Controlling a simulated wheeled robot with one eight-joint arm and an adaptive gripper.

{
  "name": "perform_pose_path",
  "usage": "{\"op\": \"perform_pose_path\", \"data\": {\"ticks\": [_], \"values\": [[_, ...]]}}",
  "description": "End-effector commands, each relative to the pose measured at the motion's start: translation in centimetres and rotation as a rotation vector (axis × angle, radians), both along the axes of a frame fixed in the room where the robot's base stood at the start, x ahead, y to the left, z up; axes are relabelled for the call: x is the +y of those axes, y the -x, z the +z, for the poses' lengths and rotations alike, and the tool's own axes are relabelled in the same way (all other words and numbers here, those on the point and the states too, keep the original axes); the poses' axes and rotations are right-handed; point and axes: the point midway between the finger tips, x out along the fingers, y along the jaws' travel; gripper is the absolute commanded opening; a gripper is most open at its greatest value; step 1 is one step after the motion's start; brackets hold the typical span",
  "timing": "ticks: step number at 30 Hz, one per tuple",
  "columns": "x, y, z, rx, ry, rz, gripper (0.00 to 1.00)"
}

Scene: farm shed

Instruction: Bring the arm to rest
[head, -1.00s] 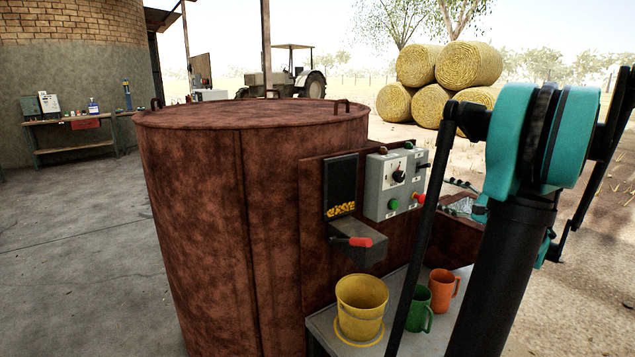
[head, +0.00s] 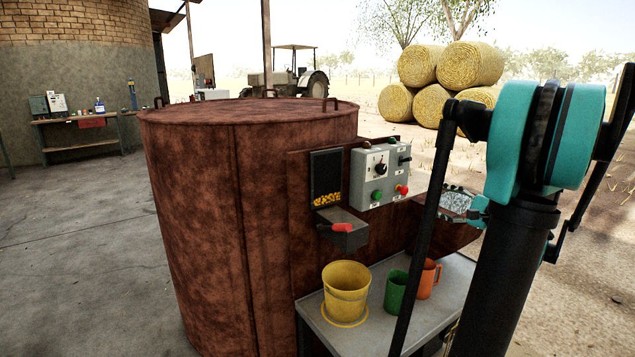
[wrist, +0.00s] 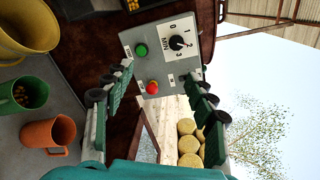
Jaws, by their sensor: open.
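My gripper (wrist: 160,85) is open and empty in the wrist view, its two padded fingers spread apart. The grey control box (wrist: 160,45) is ahead of the fingers, with a dial, a green button and a red button showing between or beyond them. In the head view the control box (head: 372,175) is on the rusty brown tank (head: 215,215). My arm (head: 510,240) stands at the right of the head view, and my gripper is mostly hidden behind it. I cannot see contact with anything.
A yellow bucket (head: 346,290), green mug (head: 396,291) and orange mug (head: 429,279) stand on the grey shelf (head: 385,325). A red-handled chute (head: 342,230) juts out above the bucket. Open floor (head: 75,265) lies left of the tank.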

Motion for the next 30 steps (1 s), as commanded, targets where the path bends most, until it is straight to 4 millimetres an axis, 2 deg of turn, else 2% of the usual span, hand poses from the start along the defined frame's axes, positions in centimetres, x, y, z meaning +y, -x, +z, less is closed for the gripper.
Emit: {"op": "perform_pose_path", "data": {"ticks": [8,14,17,18,21,25,27,30], "values": [[5.5,1.1,-3.3,0.068,0.156,0.072,0.57],[11.2,3.6,-7.4,0.134,0.362,0.168,0.57],[14.8,6.3,-10.6,0.172,0.532,0.251,0.57],[16.3,7.8,-12.2,0.186,0.617,0.294,0.57],[19.0,12.1,-16.0,0.207,0.851,0.410,0.57],[20.4,17.7,-20.2,0.205,1.160,0.564,0.57],[20.2,20.2,-21.9,0.191,1.315,0.640,0.57],[19.5,23.0,-23.6,0.166,1.501,0.728,0.57]]}}
